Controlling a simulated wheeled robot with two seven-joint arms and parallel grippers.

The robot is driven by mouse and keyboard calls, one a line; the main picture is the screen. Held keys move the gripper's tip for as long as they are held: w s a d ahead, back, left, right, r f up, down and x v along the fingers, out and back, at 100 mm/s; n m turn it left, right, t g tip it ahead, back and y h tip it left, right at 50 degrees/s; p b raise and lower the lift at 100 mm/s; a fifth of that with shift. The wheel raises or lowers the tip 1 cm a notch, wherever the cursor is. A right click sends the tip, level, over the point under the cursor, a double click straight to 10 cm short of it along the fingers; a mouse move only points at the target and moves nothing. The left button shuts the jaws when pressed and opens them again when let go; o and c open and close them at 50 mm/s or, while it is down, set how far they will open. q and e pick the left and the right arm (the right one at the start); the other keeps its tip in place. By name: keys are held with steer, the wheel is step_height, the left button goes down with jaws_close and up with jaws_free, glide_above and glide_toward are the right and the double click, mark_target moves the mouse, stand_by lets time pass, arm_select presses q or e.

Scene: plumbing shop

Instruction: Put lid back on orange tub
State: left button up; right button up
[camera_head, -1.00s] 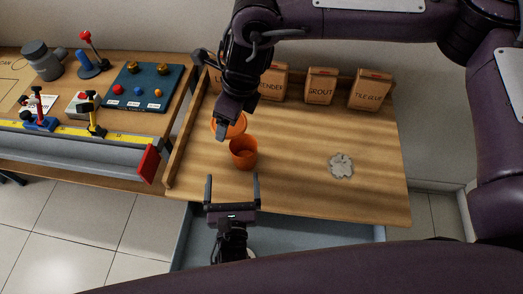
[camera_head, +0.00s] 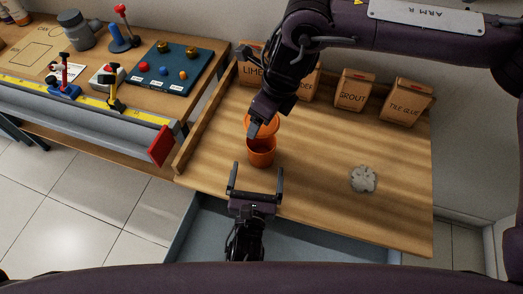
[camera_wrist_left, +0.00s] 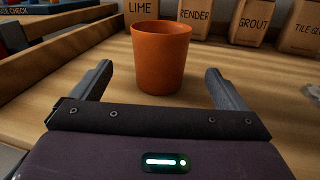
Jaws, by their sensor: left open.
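The orange tub (camera_head: 261,157) stands upright and open on the wooden bench top; it also shows in the left wrist view (camera_wrist_left: 158,60). The orange lid (camera_head: 267,122) is just behind and above the tub's rim in the head view, held at my right gripper (camera_head: 255,128). That gripper comes down from the top and partly covers the lid; its far finger is hidden. The lid does not show in the left wrist view. My left gripper (camera_head: 255,181) is open and empty, in front of the tub, its fingers pointing toward the tub from either side.
Boxes marked LIME, RENDER, GROUT (camera_head: 352,92) and TILE GLUE (camera_head: 406,103) line the back. A grey-white patch (camera_head: 363,179) lies at right. A wooden ledge (camera_head: 207,115) bounds the bench at left; beyond it is a second table with a blue board (camera_head: 170,67). The middle right is clear.

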mark_target(262, 152)
arm_select(q)
steer(key=w, duration=0.3)
steer(key=w+d, duration=0.1)
steer(key=w, duration=0.5)
steer(key=shift+w+d, duration=0.15)
steer(key=shift+w, duration=0.15)
steer(key=c, duration=1.5)
arm_select(e)
steer(key=shift+f, duration=2.5)
steer(key=shift+f, duration=0.9)
steer(key=shift+f, duration=0.6)
